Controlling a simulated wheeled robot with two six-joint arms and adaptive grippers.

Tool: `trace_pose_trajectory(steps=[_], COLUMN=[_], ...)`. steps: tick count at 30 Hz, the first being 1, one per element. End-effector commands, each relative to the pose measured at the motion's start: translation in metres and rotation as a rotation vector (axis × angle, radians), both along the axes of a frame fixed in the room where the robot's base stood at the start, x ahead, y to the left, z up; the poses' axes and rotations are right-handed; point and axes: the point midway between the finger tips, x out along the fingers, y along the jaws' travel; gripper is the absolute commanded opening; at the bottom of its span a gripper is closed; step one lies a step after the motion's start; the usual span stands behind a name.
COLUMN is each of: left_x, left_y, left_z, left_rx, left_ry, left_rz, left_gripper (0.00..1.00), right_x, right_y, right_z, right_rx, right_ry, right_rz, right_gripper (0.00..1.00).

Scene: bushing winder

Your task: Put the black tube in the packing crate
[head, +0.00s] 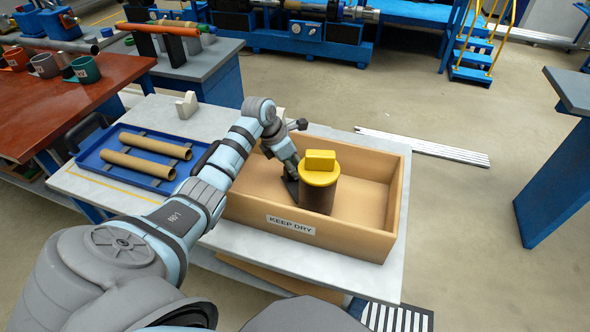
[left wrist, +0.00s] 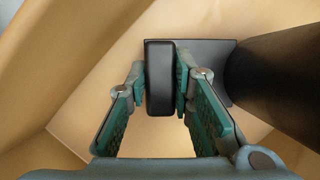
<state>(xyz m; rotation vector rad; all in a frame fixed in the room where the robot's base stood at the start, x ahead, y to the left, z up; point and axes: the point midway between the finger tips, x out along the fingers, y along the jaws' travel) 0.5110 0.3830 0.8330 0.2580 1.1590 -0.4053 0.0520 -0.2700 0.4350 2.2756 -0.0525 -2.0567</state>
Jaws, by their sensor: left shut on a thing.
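The black tube (head: 318,198) stands upright inside the walls of the packing crate (head: 352,243). It has a yellow cap with a raised yellow block on top. In the left wrist view, the tube's dark round side (left wrist: 275,85) is at the right, with a black handle bar (left wrist: 159,90) beside it. My left gripper (head: 291,186) reaches into the crate on the tube's left side. Its two fingers (left wrist: 160,88) are shut on the handle bar. I cannot tell whether the tube's base touches the crate floor. My right gripper is not in view.
The crate bears a "KEEP DRY" label and stands on a pale table (head: 385,281). A blue tray (head: 104,165) with two brown tubes (head: 138,163) lies to its left. The crate's right part is empty. A red-brown table (head: 60,106) holds several mugs at the far left.

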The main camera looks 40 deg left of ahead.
Motion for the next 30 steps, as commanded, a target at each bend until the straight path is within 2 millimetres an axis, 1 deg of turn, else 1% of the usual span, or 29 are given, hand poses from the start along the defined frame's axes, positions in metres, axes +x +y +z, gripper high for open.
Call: trace_pose_trajectory(steps=[1,2,8,11,12,15,22,25,28,30], left_x=[0.000,0.000,0.000,0.000,0.000,0.000,0.000,0.000,-0.005,-0.011], left_y=[0.000,0.000,0.000,0.000,0.000,0.000,0.001,0.001,0.005,0.008], left_z=[-0.008,-0.010,-0.009,-0.012,-0.011,-0.011,-0.011,-0.006,0.009,0.025], left_rx=[-0.001,0.000,0.001,0.000,0.000,0.000,0.000,0.001,0.003,0.004], left_ry=[0.001,0.000,-0.002,-0.001,0.000,0.000,0.000,-0.001,-0.004,-0.003], left_rz=[0.001,0.001,0.001,0.001,0.001,0.001,0.001,0.002,0.002,0.000], left_gripper=[0.00,0.00,0.00,0.00,0.28,0.41,0.41,0.41,0.41,0.41], right_x=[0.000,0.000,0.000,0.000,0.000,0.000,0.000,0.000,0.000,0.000], right_y=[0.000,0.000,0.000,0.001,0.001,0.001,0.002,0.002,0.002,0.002], right_z=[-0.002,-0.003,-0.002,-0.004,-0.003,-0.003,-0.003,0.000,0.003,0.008], right_rx=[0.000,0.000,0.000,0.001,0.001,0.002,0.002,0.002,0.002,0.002], right_ry=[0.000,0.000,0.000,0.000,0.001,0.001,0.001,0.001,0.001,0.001], right_rz=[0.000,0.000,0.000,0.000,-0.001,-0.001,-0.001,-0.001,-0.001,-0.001], right_gripper=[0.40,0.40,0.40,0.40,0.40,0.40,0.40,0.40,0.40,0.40])
